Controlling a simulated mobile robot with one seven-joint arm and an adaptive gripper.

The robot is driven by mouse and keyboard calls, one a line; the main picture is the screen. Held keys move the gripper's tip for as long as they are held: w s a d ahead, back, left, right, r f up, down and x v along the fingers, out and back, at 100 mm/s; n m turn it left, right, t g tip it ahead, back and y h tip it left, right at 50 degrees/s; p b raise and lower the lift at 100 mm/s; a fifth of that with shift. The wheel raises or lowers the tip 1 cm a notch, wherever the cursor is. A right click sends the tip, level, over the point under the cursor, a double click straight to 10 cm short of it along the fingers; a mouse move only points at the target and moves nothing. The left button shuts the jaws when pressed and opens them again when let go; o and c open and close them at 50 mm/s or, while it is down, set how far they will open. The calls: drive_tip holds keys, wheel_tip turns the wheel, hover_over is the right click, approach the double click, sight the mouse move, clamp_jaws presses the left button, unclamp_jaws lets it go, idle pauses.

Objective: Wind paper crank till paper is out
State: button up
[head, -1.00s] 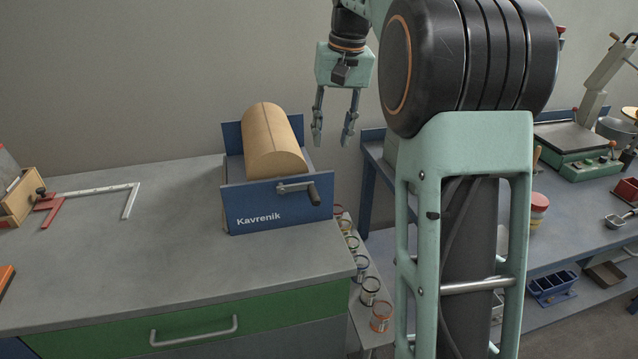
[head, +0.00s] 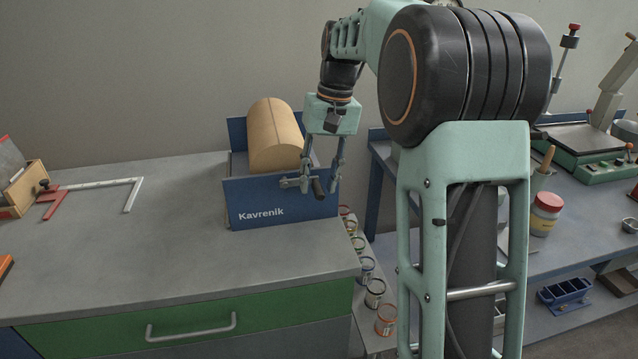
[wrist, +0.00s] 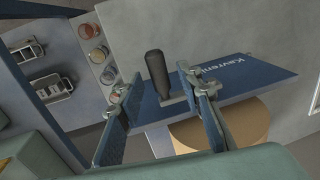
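The paper dispenser (head: 250,205), a blue box marked "Kavrenik", stands at the right end of the bench with a tan paper roll (head: 272,135) on top. Its crank has a metal arm (head: 290,183) and a dark handle (head: 318,187) on the front panel. My gripper (head: 320,185) is at the crank, fingers pointing down, one on each side of the handle. In the wrist view the black handle (wrist: 157,75) shows between the two spread fingers, and my gripper (wrist: 153,92) is open. I see no paper hanging out at the front.
A row of jars (head: 367,266) stands on a low shelf right of the bench. A red-and-white square (head: 98,187) and a wooden box (head: 22,190) lie at the left. The bench middle is clear. Another bench (head: 540,235) with tools is at the right.

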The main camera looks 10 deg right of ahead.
drive_tip(key=shift+f, duration=0.1)
clamp_jaws()
drive_tip(key=shift+r+p, duration=0.2)
drive_tip(key=shift+p, duration=0.2)
